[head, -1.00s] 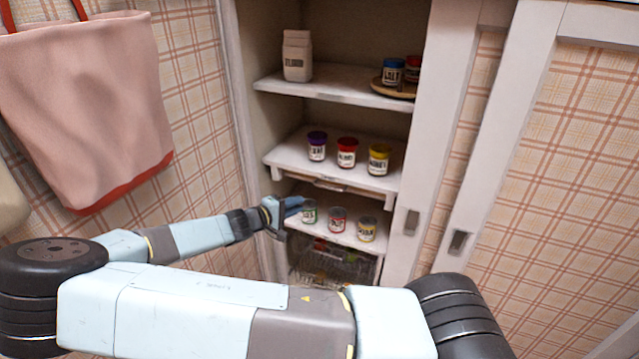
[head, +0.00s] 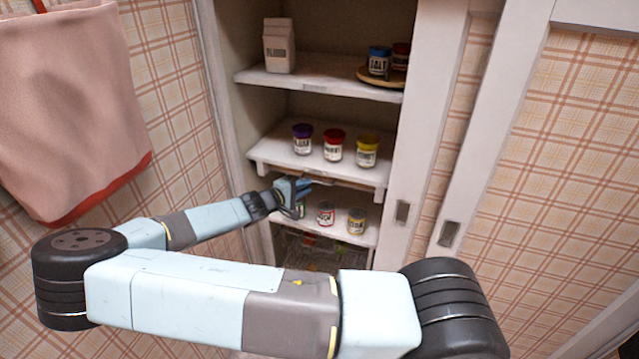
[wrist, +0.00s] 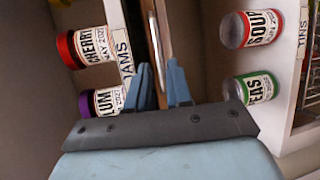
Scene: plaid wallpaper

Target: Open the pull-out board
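The pull-out board (head: 345,185) shows as a thin wooden edge just under the middle shelf of the cupboard. In the wrist view its narrow edge (wrist: 154,42) runs down toward the gap between my fingers. My gripper (head: 308,184) is at the front of this board, near its left part, and covers some of it. In the wrist view my gripper (wrist: 158,66) has its two blue fingers apart, one on each side of the edge's line. I see no clear contact. The board looks pushed in under the shelf.
Jars, including a red-lidded one (head: 333,146), stand on the middle shelf (head: 262,153) just above. Tins, including a yellow one (head: 356,221), stand on the shelf below. A sliding door (head: 425,130) borders the opening at right. A pink bag (head: 70,110) hangs at left.

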